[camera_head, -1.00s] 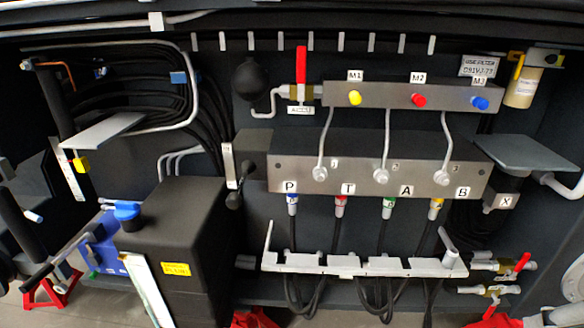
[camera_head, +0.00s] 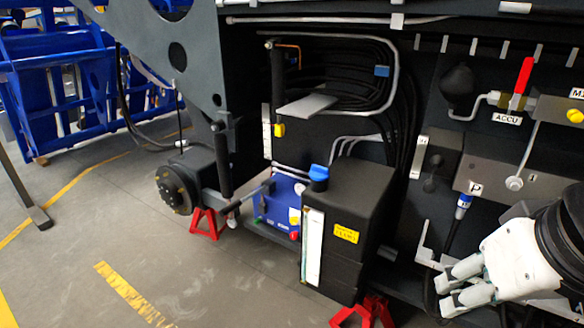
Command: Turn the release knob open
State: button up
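No part in the head view is labelled as a release knob, and I cannot tell for certain which one it is. A blue box-shaped unit (camera_head: 276,205) with a dark lever handle (camera_head: 248,193) stands low, left of a black tank (camera_head: 350,215). Small red and green spots show on its front, too small to make out. A blue cap (camera_head: 318,176) sits on the tank. A red-handled ACCU valve (camera_head: 523,80) stands at upper right, its handle upright. My gripper (camera_head: 446,294) is at the lower right, its white fingers apart and empty, away from the blue unit.
Red stands (camera_head: 207,222) and (camera_head: 362,312) are on the floor. A wheel hub (camera_head: 180,188) and a grey chassis plate (camera_head: 165,60) are at the left. Blue racks (camera_head: 60,80) stand behind. The floor (camera_head: 130,245) at lower left is clear.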

aim_at(293, 235)
jog(key=u, duration=0.35)
jog(key=i+j+u, duration=0.2)
jog(key=i, duration=0.25)
jog(key=i+u, duration=0.2)
jog(key=i, duration=0.25)
